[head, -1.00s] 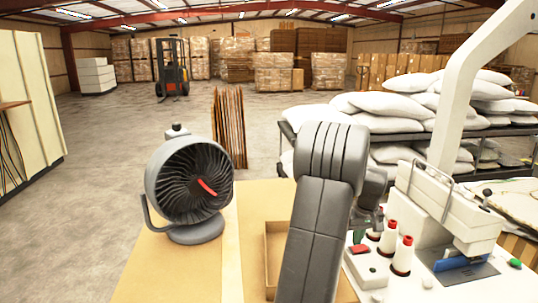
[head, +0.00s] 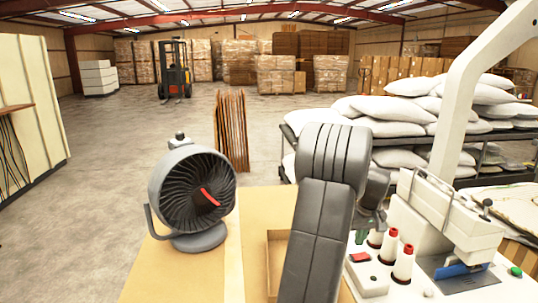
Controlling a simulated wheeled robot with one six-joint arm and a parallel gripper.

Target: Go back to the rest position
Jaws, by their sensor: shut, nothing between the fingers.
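My arm (head: 322,215) rises from the bottom of the head view and bends over at its top. Its wrist end (head: 374,190) shows behind it on the right, pointing down. My gripper (head: 379,220) shows only as a small grey part below the wrist, near the thread spools. It is shut with nothing held. Its fingertips are too small and covered to make out clearly.
A grey fan (head: 194,195) stands on the table at left, beside a shallow cardboard tray (head: 277,240). White spools with red tops (head: 404,262) and a sewing machine (head: 445,220) stand at right. White pillows (head: 400,108) lie on a rack behind.

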